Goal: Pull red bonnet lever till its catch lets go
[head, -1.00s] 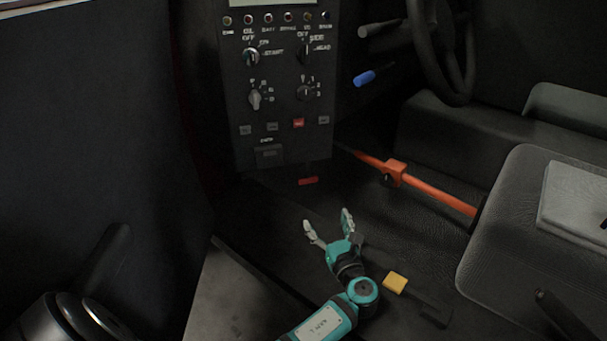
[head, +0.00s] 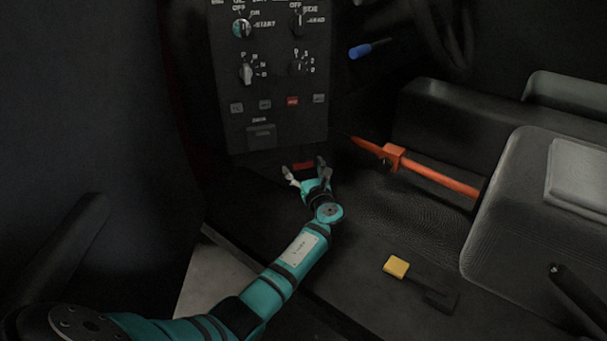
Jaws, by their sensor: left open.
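Whether the fingers touch the lever cannot be told. The gripper is open and holds nothing that I can see. My right gripper is not in view.
The control panel (head: 268,135) with knobs and buttons stands above the lever. An orange bar (head: 430,173) runs along the floor at the right, beside a grey seat (head: 510,215). A yellow-topped pedal or lever (head: 396,266) lies lower right. A blue handle (head: 361,51) is higher up.

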